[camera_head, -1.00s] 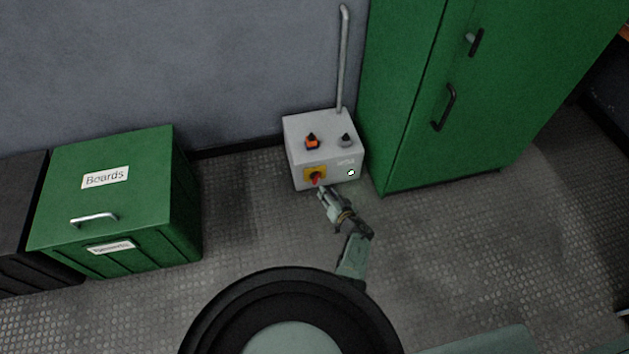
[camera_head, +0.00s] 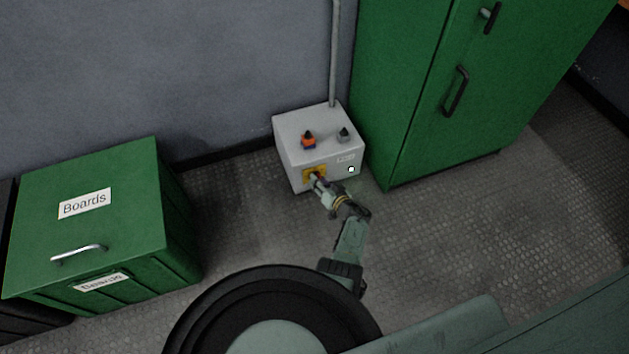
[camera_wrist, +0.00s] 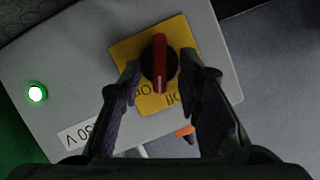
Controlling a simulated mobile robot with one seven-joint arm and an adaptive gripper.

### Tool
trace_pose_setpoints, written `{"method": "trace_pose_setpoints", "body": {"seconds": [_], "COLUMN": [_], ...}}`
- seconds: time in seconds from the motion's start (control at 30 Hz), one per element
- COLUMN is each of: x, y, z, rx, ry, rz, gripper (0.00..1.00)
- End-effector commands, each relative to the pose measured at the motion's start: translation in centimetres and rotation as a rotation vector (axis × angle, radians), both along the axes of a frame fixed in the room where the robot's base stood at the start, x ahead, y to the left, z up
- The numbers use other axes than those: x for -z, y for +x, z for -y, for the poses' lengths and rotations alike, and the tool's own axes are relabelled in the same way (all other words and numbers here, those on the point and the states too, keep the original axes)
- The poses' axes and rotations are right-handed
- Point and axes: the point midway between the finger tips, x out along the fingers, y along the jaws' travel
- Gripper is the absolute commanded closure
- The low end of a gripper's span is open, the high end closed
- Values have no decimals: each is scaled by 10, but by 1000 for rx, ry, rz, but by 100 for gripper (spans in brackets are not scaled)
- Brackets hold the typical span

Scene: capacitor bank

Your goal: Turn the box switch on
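The box (camera_head: 305,152) is a light grey cabinet on the floor against the wall. Its switch is a red handle on a black round base (camera_wrist: 159,62), set on a yellow plate (camera_wrist: 180,32). In the head view my gripper (camera_head: 314,181) reaches the yellow plate (camera_head: 308,176) and hides most of the switch. In the wrist view my gripper (camera_wrist: 165,78) is open, with one finger on each side of the switch and gaps to the red handle. "On" and "Off" lettering is partly visible on the plate. A lamp (camera_wrist: 37,92) glows white-green on the box front.
Orange (camera_head: 308,140) and grey (camera_head: 344,135) connectors sit on the box top. A tall green cabinet (camera_head: 420,100) stands close on the right. A green "Boards" bin (camera_head: 110,185) stands to the left. A pipe (camera_head: 335,50) rises behind the box. Floor in front is open.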

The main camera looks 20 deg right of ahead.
Motion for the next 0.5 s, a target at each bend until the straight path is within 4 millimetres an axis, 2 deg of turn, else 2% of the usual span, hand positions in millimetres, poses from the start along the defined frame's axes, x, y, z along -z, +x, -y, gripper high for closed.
{"method": "trace_pose_setpoints", "body": {"seconds": [0.33,0.5], "x": [0,0], "y": [0,0], "z": [1,1], "rx": [0,0], "ry": [0,0], "rz": [0,0], "gripper": [69,80]}}
